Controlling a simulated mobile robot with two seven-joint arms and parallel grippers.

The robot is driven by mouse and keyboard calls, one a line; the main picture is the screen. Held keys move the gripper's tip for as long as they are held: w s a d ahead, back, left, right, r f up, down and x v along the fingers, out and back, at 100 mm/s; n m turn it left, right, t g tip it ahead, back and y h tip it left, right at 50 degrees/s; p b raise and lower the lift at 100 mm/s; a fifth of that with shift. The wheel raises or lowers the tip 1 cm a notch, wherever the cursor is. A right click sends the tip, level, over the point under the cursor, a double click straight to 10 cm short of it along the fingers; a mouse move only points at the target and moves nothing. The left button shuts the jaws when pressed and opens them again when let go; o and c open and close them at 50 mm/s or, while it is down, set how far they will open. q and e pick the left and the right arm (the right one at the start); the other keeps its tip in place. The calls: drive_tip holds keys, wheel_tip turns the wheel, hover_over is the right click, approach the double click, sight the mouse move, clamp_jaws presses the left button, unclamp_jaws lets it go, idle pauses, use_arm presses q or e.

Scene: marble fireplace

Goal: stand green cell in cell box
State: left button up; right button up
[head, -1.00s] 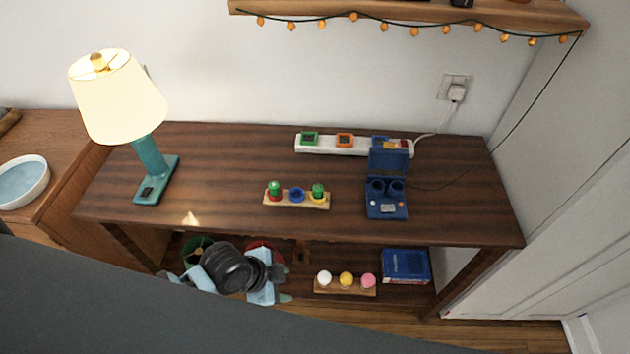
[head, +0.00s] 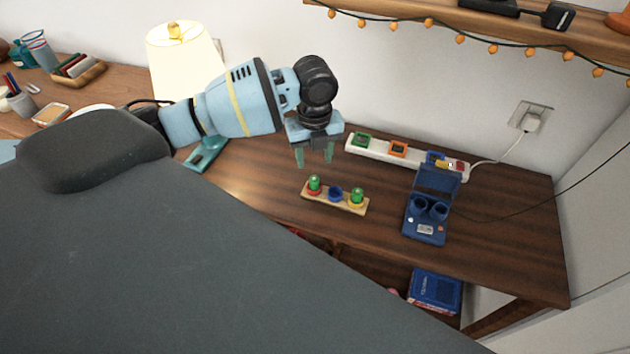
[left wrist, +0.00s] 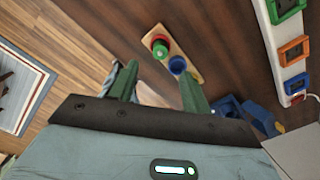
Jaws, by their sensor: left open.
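Two green cells stand upright in a wooden holder (head: 347,206). One green cell (head: 314,184) is in its red cup, the other (head: 357,195) in its yellow cup; the blue cup (head: 335,193) between them looks empty. The cell box (head: 425,230) is dark blue with its lid up and two round wells, right of the holder. My left gripper (head: 314,157) is open and empty, pointing down above and behind the holder. In the left wrist view the green cell in the red cup (left wrist: 160,50) shows beyond the fingers; the yellow cup is not visible there. My right gripper is not in view.
A white power strip (head: 378,153) with coloured square sockets lies along the wall behind the box. A lamp (head: 185,65) stands at the left, partly behind my left arm. A shelf (head: 480,22) with string lights hangs above. The tabletop right of the box is clear.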

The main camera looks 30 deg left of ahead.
sight(314, 178)
use_arm(q)
drive_tip(key=shift+f, duration=3.9)
drive_tip(key=shift+c, duration=0.5)
drive_tip(key=shift+w+a, duration=0.1)
clamp_jaws()
